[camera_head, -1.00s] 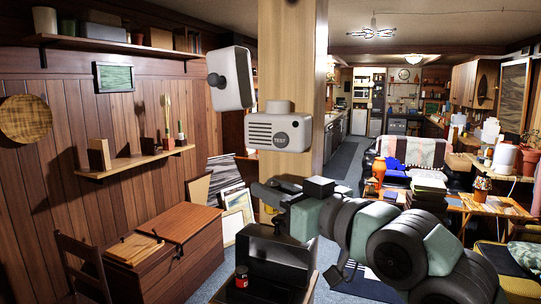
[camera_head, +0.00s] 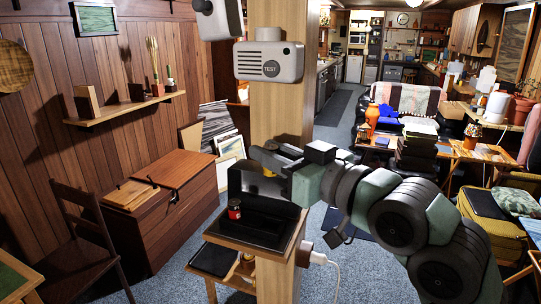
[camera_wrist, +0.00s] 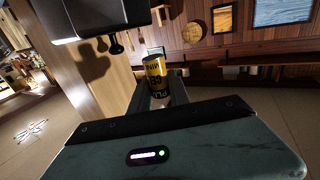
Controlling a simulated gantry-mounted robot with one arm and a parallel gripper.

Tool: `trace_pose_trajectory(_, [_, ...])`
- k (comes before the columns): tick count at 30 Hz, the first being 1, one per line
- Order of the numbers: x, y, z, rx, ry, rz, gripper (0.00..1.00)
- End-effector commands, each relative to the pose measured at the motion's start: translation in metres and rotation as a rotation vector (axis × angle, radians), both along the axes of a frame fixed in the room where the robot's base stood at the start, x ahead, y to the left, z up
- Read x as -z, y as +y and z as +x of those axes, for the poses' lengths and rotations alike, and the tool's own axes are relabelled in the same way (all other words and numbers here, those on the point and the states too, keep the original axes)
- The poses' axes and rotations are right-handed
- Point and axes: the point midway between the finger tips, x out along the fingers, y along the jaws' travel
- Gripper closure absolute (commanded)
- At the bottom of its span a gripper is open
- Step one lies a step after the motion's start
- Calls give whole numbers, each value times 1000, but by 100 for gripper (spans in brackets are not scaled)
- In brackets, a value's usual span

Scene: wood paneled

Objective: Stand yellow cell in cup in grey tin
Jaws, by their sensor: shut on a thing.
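The yellow cell (camera_wrist: 155,74), yellow and black with lettering, is held in my gripper (camera_wrist: 158,90) in the wrist view. In the head view only a bit of yellow (camera_head: 268,173) shows at my gripper (camera_head: 266,160), which is above the back of a dark open tin (camera_head: 262,238). The tin stands on a small wooden table against the post, its raised back panel partly behind my gripper. A red can-like thing (camera_head: 234,209) with a pale label stands upright at its left side. I cannot make out a cup inside the dark tin.
A black flat item (camera_head: 213,260) lies on a lower shelf at left. A white plug and cord (camera_head: 318,259) stick out at right. A chest (camera_head: 160,220) stands farther left.

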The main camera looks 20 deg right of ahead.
Motion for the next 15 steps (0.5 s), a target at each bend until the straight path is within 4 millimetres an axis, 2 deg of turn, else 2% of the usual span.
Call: trace_pose_trajectory(15, [55, -1, 0, 1, 3, 1, 100])
